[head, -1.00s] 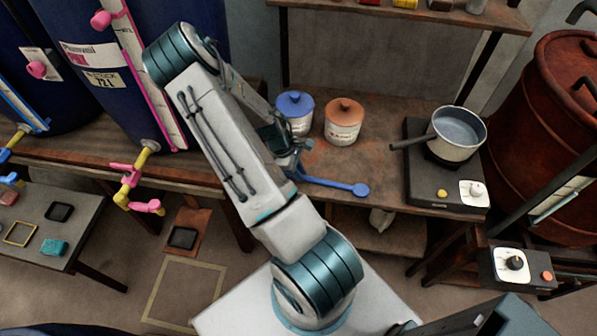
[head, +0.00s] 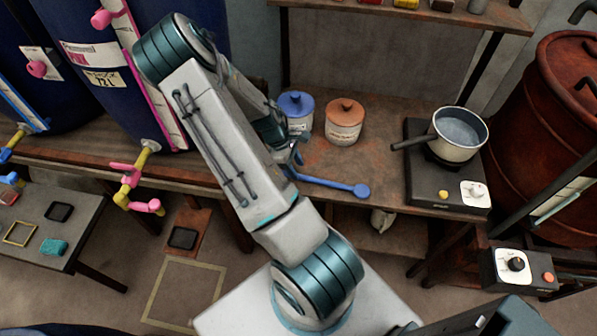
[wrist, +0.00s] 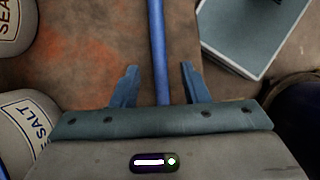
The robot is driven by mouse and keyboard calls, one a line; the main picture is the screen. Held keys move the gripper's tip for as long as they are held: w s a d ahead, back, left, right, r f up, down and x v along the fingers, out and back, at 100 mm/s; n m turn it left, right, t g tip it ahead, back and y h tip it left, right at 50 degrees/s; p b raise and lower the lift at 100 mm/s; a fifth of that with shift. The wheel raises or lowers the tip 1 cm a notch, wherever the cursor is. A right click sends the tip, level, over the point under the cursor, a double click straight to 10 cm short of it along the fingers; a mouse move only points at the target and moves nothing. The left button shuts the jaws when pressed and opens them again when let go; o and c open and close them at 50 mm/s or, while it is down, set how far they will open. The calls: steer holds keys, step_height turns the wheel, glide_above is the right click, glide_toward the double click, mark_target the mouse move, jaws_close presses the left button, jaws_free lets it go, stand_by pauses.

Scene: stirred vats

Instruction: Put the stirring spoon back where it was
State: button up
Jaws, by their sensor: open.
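The blue stirring spoon (head: 345,187) lies on the wooden bench, its round end pointing right in the head view. In the wrist view its blue handle (wrist: 157,45) runs up the picture from between my fingers. My gripper (wrist: 160,85) is open, with one finger on each side of the handle and a gap visible on both sides. In the head view my gripper (head: 293,155) is partly hidden by my arm at the spoon's left end. I cannot tell how high the fingers are above the bench.
A blue lidded jar (head: 296,113) and an orange-lidded jar (head: 344,123) stand behind the spoon. A pot (head: 459,135) sits on a hot plate (head: 418,180) at the right. A grey flat object (wrist: 255,30) lies right of the handle in the wrist view. Large blue vats stand left.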

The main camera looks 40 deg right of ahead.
steer(key=v, duration=1)
steer(key=shift+r, duration=0.25)
steer(key=s+a+r+m+t+y, duration=0.2)
steer(key=a+r, duration=0.5)
steer(key=s+a+r+m+t+y, duration=0.1)
steer(key=s+a+r+m+t, duration=0.1)
steer(key=a+r, duration=0.45)
steer(key=s+a+r+m+t, duration=0.2)
steer(key=s+a+r+m, duration=0.1)
steer(key=s+a+r, duration=0.3)
steer(key=s+r, duration=0.2)
steer(key=s, duration=0.1)
steer(key=shift+a+t, duration=0.4)
steer(key=shift+r, duration=0.1)
